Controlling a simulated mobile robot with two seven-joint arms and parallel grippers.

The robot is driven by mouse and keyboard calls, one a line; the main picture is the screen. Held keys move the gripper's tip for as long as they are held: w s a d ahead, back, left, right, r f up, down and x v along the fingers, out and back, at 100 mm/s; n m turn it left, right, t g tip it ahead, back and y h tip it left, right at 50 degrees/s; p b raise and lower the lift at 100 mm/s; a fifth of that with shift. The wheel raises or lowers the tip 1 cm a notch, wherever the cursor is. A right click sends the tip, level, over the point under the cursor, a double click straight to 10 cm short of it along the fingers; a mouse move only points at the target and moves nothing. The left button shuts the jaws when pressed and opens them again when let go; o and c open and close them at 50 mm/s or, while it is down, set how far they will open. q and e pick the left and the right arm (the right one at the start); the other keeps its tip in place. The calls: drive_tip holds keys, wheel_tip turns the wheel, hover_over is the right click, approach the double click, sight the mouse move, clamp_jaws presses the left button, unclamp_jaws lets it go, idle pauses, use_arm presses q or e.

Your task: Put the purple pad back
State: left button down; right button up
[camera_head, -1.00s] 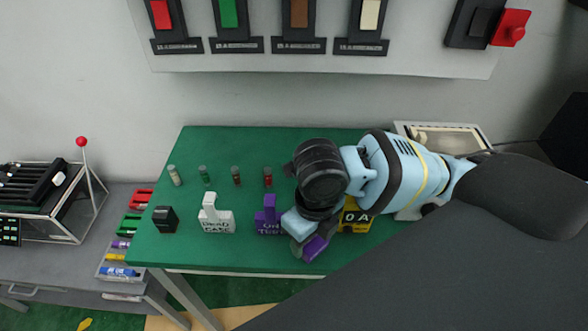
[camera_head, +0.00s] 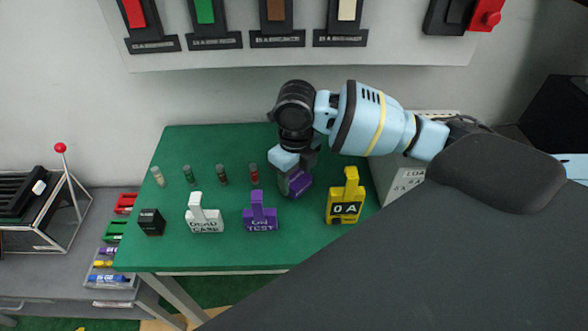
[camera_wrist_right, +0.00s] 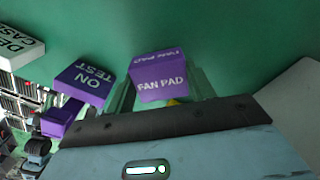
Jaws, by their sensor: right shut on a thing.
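The purple pad (camera_head: 300,183) is in my right gripper (camera_head: 292,177), over the green table (camera_head: 225,255). In the right wrist view the purple pad (camera_wrist_right: 160,82) reads "FAN PAD" and sits between the fingers of my right gripper (camera_wrist_right: 165,95), which is shut on it. The pad is tilted in the head view; I cannot tell how high it is above the table. A separate purple block (camera_head: 260,215) marked "ON TEST" stands in front of it and also shows in the right wrist view (camera_wrist_right: 85,80). My left gripper is not in view.
A white "DEAD CASE" block (camera_head: 205,216), a black block (camera_head: 151,222) and a yellow "0 A" block (camera_head: 345,198) stand along the table's front. Several small cylinders (camera_head: 188,174) stand behind. A grey box (camera_head: 400,180) is at the right. Wall levers (camera_head: 205,20) hang above.

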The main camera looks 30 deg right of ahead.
drive_tip(key=shift+w+d, duration=0.4)
drive_tip(key=shift+w, duration=0.25)
drive_tip(key=shift+w+d, duration=0.4)
drive_tip(key=shift+w, duration=0.3)
drive_tip(key=shift+w+d, duration=0.4)
drive_tip(key=shift+w, duration=0.25)
drive_tip(key=shift+f, duration=1.75)
drive_tip(key=o, duration=0.9)
drive_tip(key=shift+d, duration=0.1)
wheel_tip(320, 180, up, 12)
